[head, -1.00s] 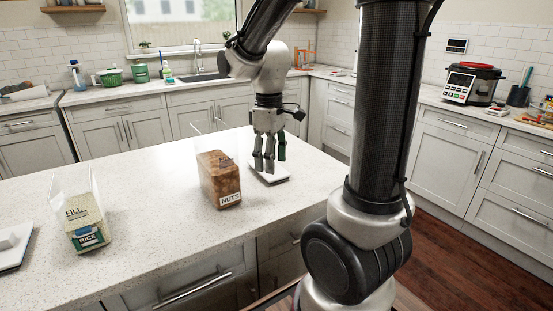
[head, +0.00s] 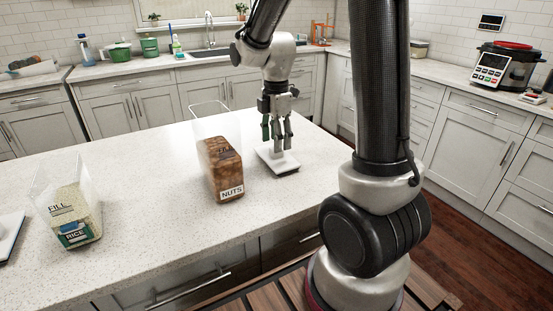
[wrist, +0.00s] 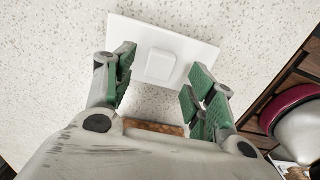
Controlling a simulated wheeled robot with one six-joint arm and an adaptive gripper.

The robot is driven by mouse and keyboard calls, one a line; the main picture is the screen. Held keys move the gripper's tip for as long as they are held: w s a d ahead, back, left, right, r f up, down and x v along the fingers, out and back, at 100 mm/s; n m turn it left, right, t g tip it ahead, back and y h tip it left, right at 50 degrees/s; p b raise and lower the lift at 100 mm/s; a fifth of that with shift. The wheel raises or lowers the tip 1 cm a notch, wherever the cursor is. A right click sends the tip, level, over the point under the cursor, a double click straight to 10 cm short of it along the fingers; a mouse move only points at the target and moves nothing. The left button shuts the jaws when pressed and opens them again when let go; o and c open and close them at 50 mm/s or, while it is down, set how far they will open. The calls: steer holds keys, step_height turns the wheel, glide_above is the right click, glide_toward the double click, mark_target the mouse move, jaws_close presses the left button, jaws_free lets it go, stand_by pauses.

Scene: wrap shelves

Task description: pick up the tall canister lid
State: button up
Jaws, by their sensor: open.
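A flat white lid (head: 288,168) with a raised square knob lies on the counter, just right of the clear container of nuts (head: 222,172). In the wrist view the lid (wrist: 196,48) lies flat below my gripper, and its knob (wrist: 160,65) shows between the fingers. My gripper (head: 279,147) points down over the lid, open and empty. In the wrist view the open gripper (wrist: 164,75) has fingers on the left and right of the knob, apart from it. In the head view the fingers hide part of the lid.
A clear rice container (head: 75,215) stands at the left of the counter. Another white lid (head: 8,235) is cut off at the left edge. The nuts container stands close to my gripper's left. The counter between the containers is clear.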

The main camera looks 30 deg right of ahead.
mark_target(276, 159)
step_height(276, 159, down, 4)
steer(key=shift+r, duration=0.25)
steer(key=c, duration=1.2)
steer(key=shift+o, duration=0.2)
